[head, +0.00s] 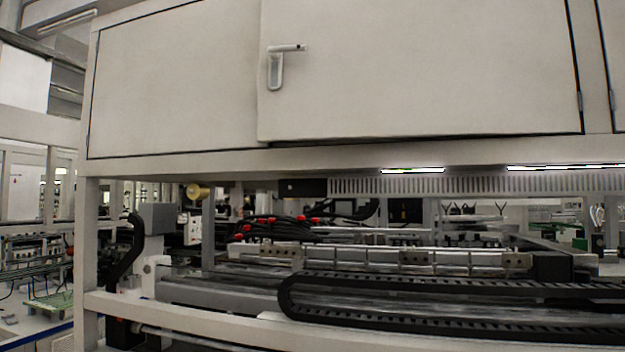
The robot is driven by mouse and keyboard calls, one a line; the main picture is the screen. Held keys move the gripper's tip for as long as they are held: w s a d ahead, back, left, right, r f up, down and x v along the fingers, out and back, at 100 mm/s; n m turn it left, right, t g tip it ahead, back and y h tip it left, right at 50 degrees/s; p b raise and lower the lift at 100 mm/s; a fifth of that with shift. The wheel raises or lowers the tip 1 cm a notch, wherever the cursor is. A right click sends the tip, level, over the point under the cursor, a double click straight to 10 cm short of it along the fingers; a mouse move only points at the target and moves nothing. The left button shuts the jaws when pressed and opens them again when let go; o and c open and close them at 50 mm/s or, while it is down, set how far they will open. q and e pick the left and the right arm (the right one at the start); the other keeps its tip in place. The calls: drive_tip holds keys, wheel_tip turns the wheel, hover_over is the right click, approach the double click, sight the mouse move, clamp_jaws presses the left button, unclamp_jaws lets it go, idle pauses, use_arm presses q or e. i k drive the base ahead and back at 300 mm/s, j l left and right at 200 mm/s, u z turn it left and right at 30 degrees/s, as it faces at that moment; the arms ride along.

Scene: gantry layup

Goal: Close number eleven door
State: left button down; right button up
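A wide white cabinet runs across the top of the head view. Its right door (420,70) has a metal lever handle (276,68) near its left edge and hinges on its right edge. This door's left edge overlaps the left door, and its lower left corner stands slightly proud, so it looks a little ajar. The left door (180,80) sits flush in its frame. No number shows on either door, so I cannot tell which is eleven. Neither of my grippers is in view.
Below the cabinet is an open machine bay with a black cable chain (420,310), a metal rail (400,258) and dark cables with red connectors. A white frame post (88,240) stands at the left, and a white beam (200,318) crosses the front. Nothing stands before the doors.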

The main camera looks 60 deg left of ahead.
sight(367, 68)
drive_tip(key=i+j, duration=0.2)
drive_tip(key=i, duration=0.2)
drive_tip(key=i+j+u, duration=0.1)
drive_tip(key=i+j, duration=0.15)
drive_tip(key=i, duration=0.2)
